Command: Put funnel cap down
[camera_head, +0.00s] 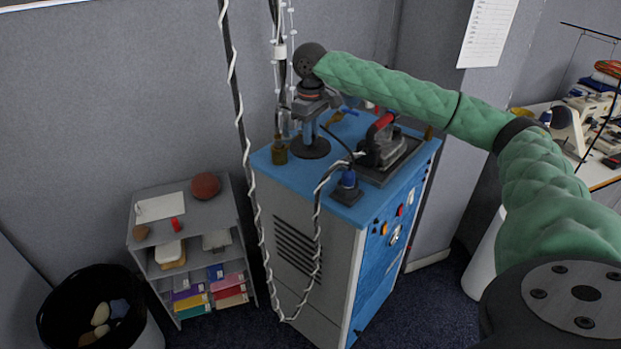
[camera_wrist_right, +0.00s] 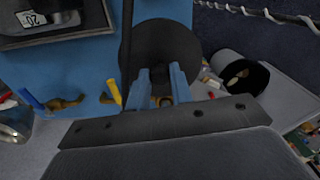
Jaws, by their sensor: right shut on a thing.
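The funnel cap (camera_head: 310,149) is a dark, wide, round piece at the left part of the blue cabinet top (camera_head: 345,212). My right gripper (camera_head: 309,126) points down from above and is shut on its narrow upper part. In the right wrist view, the blue fingers (camera_wrist_right: 160,88) are close together in front of the dark disc of the cap (camera_wrist_right: 160,45). The cap sits at or just above the blue surface; I cannot tell whether it touches. The fingers hide its middle. My left gripper is in neither view.
An iron (camera_head: 381,143) stands on a dark plate right of the cap. White-wrapped cords (camera_head: 248,160) hang beside the cabinet. A shelf unit (camera_head: 190,240) stands left.

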